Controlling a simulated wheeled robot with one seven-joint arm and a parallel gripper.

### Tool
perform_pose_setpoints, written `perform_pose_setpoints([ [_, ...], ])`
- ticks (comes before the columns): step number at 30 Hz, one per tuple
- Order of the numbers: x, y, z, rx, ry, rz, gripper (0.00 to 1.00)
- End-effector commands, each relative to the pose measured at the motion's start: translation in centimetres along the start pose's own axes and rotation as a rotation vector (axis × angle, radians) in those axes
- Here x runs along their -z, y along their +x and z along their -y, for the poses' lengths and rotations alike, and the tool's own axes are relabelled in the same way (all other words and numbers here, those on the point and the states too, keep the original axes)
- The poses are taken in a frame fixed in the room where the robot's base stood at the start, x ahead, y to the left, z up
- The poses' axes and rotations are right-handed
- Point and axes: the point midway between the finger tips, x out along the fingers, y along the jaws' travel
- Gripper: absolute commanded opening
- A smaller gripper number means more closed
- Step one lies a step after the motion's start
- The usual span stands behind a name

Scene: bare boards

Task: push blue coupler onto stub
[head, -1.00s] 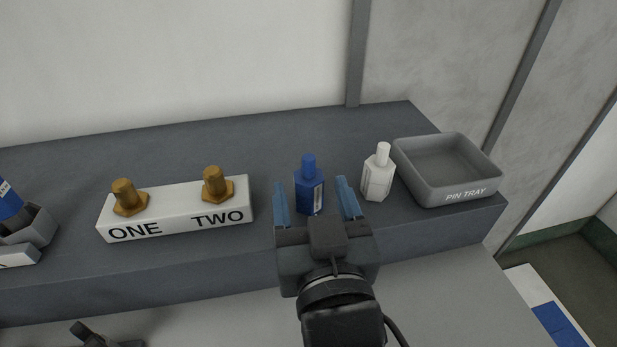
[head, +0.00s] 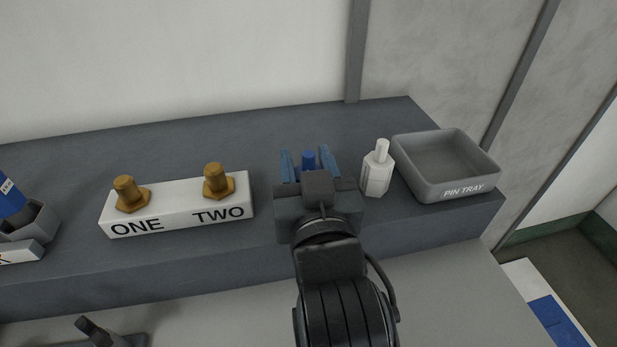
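The blue coupler (head: 309,160) stands upright on the grey bench; only its narrow top shows in the head view, with its body hidden behind my gripper. My gripper (head: 308,164) has its two blue fingers on either side of the coupler. Whether the fingers touch its body is hidden. A white block (head: 175,208) to the left carries two brass stubs on hex bases, stub ONE (head: 126,193) and stub TWO (head: 216,181). Both stubs are bare.
A blue piece (head: 11,197) sits in a grey holder at the far left. Bench behind the block is clear.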

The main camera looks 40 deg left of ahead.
Motion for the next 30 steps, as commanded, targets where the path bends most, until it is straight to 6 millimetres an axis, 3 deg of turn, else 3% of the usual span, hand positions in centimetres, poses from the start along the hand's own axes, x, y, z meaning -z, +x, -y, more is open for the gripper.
perform_pose_setpoints([
  [9, 0.0, 0.0, 0.0, 0.000, 0.000, 0.000, 0.11],
  [20, 0.6, 0.0, 0.0, 0.000, 0.000, -0.002, 0.10],
  [29, 4.5, 0.0, 0.0, 0.000, -0.001, -0.006, 0.10],
  [30, 4.8, -0.5, -0.9, -0.004, 0.002, -0.003, 0.10],
])
